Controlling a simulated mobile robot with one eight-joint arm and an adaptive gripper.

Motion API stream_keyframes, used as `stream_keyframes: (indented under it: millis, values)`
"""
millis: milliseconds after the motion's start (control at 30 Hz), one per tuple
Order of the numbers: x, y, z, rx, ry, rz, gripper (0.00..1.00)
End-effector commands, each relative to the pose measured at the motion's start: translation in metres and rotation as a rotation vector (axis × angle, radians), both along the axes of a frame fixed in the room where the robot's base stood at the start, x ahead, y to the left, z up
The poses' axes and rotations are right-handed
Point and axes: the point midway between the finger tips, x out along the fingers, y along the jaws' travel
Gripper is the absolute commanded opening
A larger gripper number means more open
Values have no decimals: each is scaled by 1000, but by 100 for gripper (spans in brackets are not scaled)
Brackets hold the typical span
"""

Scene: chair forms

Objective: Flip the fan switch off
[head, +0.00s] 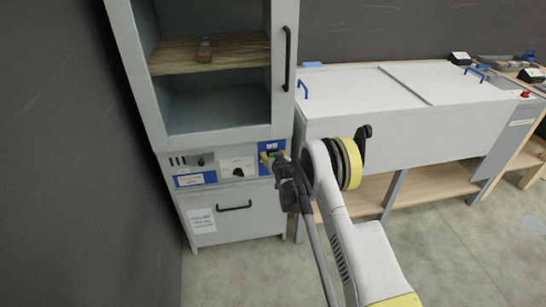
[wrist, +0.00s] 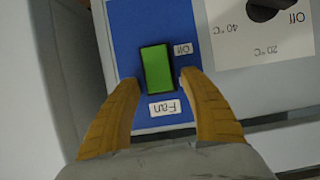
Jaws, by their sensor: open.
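The fan switch (wrist: 156,66) is a green rocker in a black frame on a blue panel (wrist: 122,30). In the wrist view, upside-down labels read "Off" beside it and "Fan" below it; another label is partly hidden by the right finger. My gripper (wrist: 159,80) is open, with one yellow-brown finger on each side of the switch's lower part. I cannot tell whether the fingers touch the panel. In the head view my gripper (head: 272,158) is at the cabinet's blue switch panel (head: 271,144) and hides part of it.
A black temperature knob (head: 238,172) with 20 °C and 40 °C marks is left of the fan panel in the head view. The cabinet's upper door has a black handle (head: 287,58); a lower door is below. A white lidded chest (head: 400,105) stands close on the right.

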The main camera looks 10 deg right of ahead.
Motion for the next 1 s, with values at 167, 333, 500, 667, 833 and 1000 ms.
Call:
stream_keyframes:
  millis: [167, 333, 500, 667, 833, 1000]
  values:
    - [0, 0, 0, 0, 0, 0, 20]
    - [0, 0, 0, 0, -1, 0, 0]
    - [0, 0, -1, 0, -29, 0, 0]
    - [-2, 0, -1, 0, -124, 0, 0]
    - [-3, 0, 0, 0, -137, 0, 0]
    - [-3, 0, -1, 0, -136, 0, 44]
